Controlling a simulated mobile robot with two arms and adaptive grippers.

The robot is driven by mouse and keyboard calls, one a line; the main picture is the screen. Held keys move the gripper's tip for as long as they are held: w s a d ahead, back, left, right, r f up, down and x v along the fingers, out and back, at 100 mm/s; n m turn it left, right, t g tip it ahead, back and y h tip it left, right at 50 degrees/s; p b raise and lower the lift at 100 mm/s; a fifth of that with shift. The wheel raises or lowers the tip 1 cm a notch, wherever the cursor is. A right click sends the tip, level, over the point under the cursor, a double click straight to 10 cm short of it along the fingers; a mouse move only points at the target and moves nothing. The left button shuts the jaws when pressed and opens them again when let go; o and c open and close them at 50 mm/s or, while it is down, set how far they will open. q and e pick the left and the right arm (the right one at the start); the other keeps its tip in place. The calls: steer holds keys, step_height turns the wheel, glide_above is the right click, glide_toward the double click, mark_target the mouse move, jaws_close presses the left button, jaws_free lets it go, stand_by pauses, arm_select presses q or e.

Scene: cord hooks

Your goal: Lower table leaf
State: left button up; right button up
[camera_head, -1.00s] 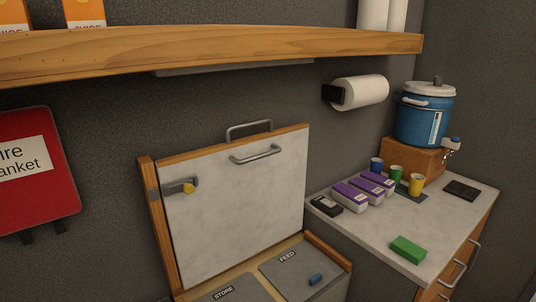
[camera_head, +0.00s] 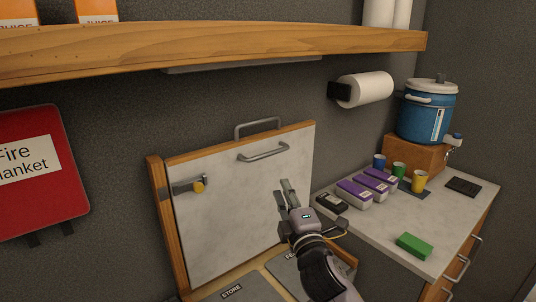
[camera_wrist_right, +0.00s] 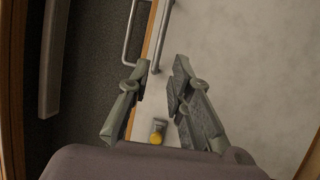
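The table leaf (camera_head: 235,215), a pale marbled panel with a wooden edge, stands upright against the wall. A grey bar handle (camera_head: 263,152) is on its face near the top; it also shows in the right wrist view (camera_wrist_right: 163,35). A latch with a yellow knob (camera_head: 198,187) sits at the leaf's upper left; the knob shows low in the wrist view (camera_wrist_right: 156,138). My left gripper is out of view.
A second grey handle (camera_head: 257,125) stands above the leaf on the wall side. A wooden shelf (camera_head: 220,45) overhangs it. Lidded bins, one marked STORE (camera_head: 232,291), lie below. The counter at right (camera_head: 375,230) holds purple boxes (camera_head: 354,193), cups and a green block (camera_head: 413,245).

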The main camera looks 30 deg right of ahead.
mark_target(269, 155)
steer(key=p+x, duration=0.4)
steer(key=x, duration=1.3)
steer(key=shift+f, duration=0.1)
steer(key=shift+d, duration=0.1)
jaws_close()
steer(key=shift+f, duration=0.1)
